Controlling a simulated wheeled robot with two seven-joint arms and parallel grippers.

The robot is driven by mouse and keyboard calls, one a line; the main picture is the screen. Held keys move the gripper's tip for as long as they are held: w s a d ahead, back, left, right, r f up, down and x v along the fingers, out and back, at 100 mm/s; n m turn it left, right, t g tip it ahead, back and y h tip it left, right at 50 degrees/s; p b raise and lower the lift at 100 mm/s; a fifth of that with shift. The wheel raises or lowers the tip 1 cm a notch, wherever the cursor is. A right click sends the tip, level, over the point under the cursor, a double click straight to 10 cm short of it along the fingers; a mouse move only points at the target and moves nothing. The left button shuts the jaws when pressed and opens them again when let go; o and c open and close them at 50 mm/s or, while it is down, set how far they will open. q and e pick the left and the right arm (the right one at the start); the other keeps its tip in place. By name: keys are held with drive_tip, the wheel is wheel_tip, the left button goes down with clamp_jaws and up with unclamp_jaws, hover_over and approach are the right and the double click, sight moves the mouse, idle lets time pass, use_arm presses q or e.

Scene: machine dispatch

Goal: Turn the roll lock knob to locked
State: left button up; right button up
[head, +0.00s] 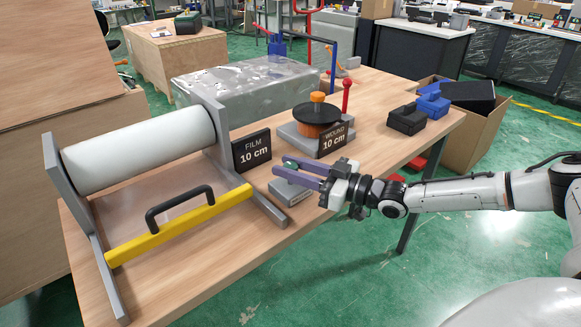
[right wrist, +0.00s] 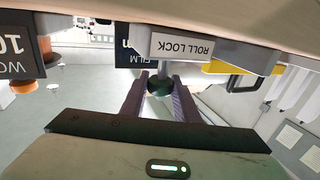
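The roll lock is a small grey box (head: 291,191) on the table's front edge, right of the film roller stand. Its label, reading ROLL LOCK (right wrist: 182,48), is upside down in the right wrist view. A dark green knob (right wrist: 159,85) on a grey stem stands out from it. My right gripper (head: 294,168) reaches in from the right, its two purple fingers on either side of the knob. In the right wrist view the knob fills the gap between the fingers near their tips. The knob is partly hidden in the head view. My left gripper is not in view.
The white film roll (head: 140,150) and yellow bar with a black handle (head: 180,225) lie left. FILM (head: 252,151) and WOUND (head: 334,138) signs stand behind my gripper. An orange spool with a black top (head: 317,115) and a red-knobbed post (head: 346,95) stand farther back.

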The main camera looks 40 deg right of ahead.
drive_tip(key=shift+a+r+m+h+p, duration=0.15)
drive_tip(key=shift+m+h+p, duration=0.2)
drive_tip(key=shift+p, duration=0.3)
drive_tip(key=m+t+h+p, duration=0.1)
drive_tip(key=h+p, duration=0.1)
drive_tip(key=shift+m+p, duration=0.25)
drive_tip(key=shift+p, duration=0.1)
drive_tip(key=m+t+h+p, duration=0.1)
drive_tip(key=m+h, duration=0.1)
drive_tip(key=h, duration=0.2)
drive_tip(key=shift+p, duration=0.35)
drive_tip(key=m+h, duration=0.2)
drive_tip(key=h, duration=0.2)
drive_tip(key=m+g+h, duration=0.1)
drive_tip(key=m+h, duration=0.2)
drive_tip(key=h, duration=0.1)
drive_tip(key=shift+f+m, duration=0.2)
drive_tip(key=shift+m, duration=0.1)
drive_tip(key=m+g+h, duration=0.2)
drive_tip(key=m+h, duration=0.1)
drive_tip(key=h, duration=0.1)
drive_tip(key=shift+g, duration=0.3)
drive_tip(key=shift+r+m+g+h, duration=0.1)
drive_tip(key=shift+m+g+h, duration=0.2)
drive_tip(key=shift+h, duration=0.25)
drive_tip(key=shift+d+r, duration=0.1)
drive_tip(key=shift+d, duration=0.1)
drive_tip(key=o, duration=1)
drive_tip(key=shift+o, duration=0.2)
